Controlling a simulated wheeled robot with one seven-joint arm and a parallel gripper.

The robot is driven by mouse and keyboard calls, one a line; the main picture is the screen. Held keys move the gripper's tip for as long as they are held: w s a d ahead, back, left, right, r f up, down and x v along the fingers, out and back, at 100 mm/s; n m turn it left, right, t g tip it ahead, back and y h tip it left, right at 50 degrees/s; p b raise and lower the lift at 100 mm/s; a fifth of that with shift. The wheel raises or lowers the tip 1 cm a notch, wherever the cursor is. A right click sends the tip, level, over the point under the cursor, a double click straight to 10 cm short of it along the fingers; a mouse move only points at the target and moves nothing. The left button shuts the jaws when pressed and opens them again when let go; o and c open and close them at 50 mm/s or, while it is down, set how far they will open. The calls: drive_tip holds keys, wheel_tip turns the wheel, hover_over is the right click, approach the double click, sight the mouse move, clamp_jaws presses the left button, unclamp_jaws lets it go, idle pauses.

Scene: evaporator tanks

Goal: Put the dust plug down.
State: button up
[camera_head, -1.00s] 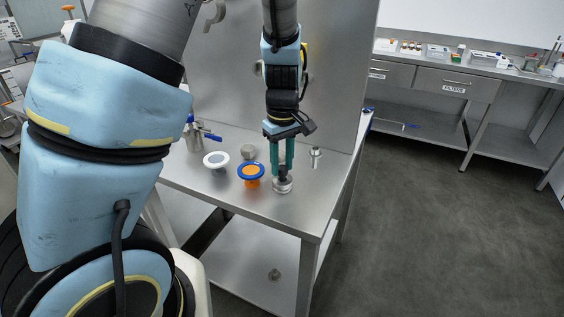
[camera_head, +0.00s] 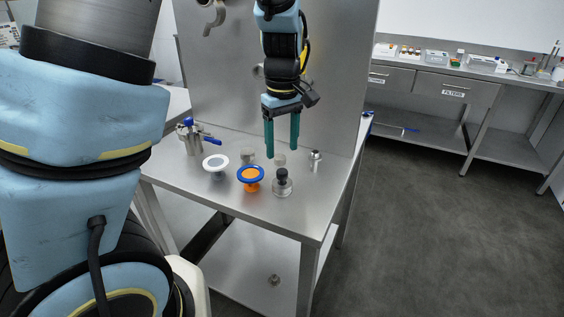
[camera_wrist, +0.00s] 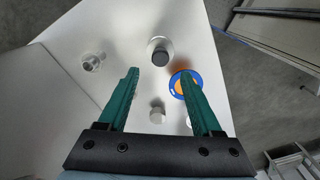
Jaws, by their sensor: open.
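A dark knob, which looks like the dust plug (camera_head: 283,174), stands upright on a round pale metal base (camera_head: 283,188) near the front of the steel table. I cannot tell whether the knob and base are one piece. In the wrist view the dark round top (camera_wrist: 160,58) lies just beyond the fingertips, seen from above. My gripper (camera_head: 282,155) is open, with its two green fingers pointing down above and behind the knob, apart from it. The wrist view shows nothing between the fingers of my gripper (camera_wrist: 159,74).
A blue-rimmed orange flanged piece (camera_head: 250,175) and a white flanged piece (camera_head: 215,163) stand to the left. Small metal pieces (camera_head: 248,156) (camera_head: 316,160) stand nearby. A blue-handled metal fitting (camera_head: 192,138) is at the back left. A steel panel (camera_head: 330,70) rises behind. The table's front right is clear.

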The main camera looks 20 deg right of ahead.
wheel_tip(320, 180, up, 6)
drive_tip(key=s+a+f+m, duration=0.1)
drive_tip(key=a+f+m, duration=0.1)
drive_tip(key=a, duration=1)
drive_tip(key=s+a+f+m+t, duration=0.1)
drive_tip(key=a+f, duration=0.3)
drive_tip(key=a, duration=0.8)
drive_tip(key=shift+s+a+m+b, duration=0.3)
drive_tip(key=shift+a+m, duration=0.1)
drive_tip(key=shift+m, duration=0.3)
drive_tip(key=shift+f, duration=0.1)
